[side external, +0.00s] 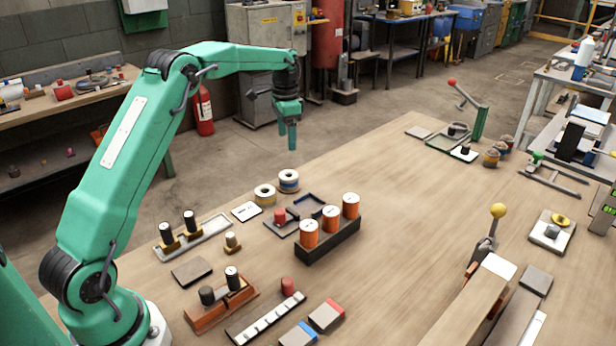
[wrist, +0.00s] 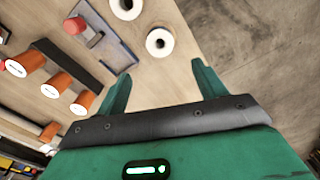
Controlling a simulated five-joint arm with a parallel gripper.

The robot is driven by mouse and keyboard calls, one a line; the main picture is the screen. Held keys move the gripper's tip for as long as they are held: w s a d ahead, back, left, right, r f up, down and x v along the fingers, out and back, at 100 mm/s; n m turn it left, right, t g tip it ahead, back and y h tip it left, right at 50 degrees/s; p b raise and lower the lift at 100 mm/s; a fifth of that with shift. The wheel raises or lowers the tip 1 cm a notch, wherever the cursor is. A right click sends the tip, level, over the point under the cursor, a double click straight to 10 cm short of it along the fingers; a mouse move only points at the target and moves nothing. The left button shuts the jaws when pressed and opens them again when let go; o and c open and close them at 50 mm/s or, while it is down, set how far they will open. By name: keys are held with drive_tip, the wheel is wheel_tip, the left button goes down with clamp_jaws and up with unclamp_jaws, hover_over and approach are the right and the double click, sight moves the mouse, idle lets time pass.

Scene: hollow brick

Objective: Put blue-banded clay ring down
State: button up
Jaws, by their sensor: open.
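The blue-banded clay ring (side external: 289,184) is a pale ring with a blue band around its side. It rests flat on the wooden table near the back-left edge. In the wrist view it appears to be the nearer of two pale rings (wrist: 151,42), just beyond the fingertips; its band is hard to see there. My gripper (side external: 287,140) hangs above it, clear of the table, fingers pointing down. In the wrist view my gripper (wrist: 160,73) has its two green fingers wide apart with nothing between them.
A yellow-banded ring (side external: 265,202) stands close beside the blue-banded one. A dark tray (side external: 312,203) with a red piece and a black block (side external: 330,243) bearing orange cylinders stand nearby.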

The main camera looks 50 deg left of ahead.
drive_tip(key=s+d+r+n+t, duration=0.2)
drive_tip(key=s+d+r+t, duration=0.1)
drive_tip(key=s+d+r, duration=1.05)
drive_tip(key=s+d+f+n+t, duration=0.1)
drive_tip(key=s+d+f, duration=0.1)
drive_tip(key=s, duration=0.8)
drive_tip(key=s+d+f+n+t, duration=0.1)
drive_tip(key=s+d+f, duration=0.1)
drive_tip(key=s, duration=0.8)
drive_tip(key=shift+s+d+n+t, duration=0.3)
drive_tip(key=shift+d, duration=0.2)
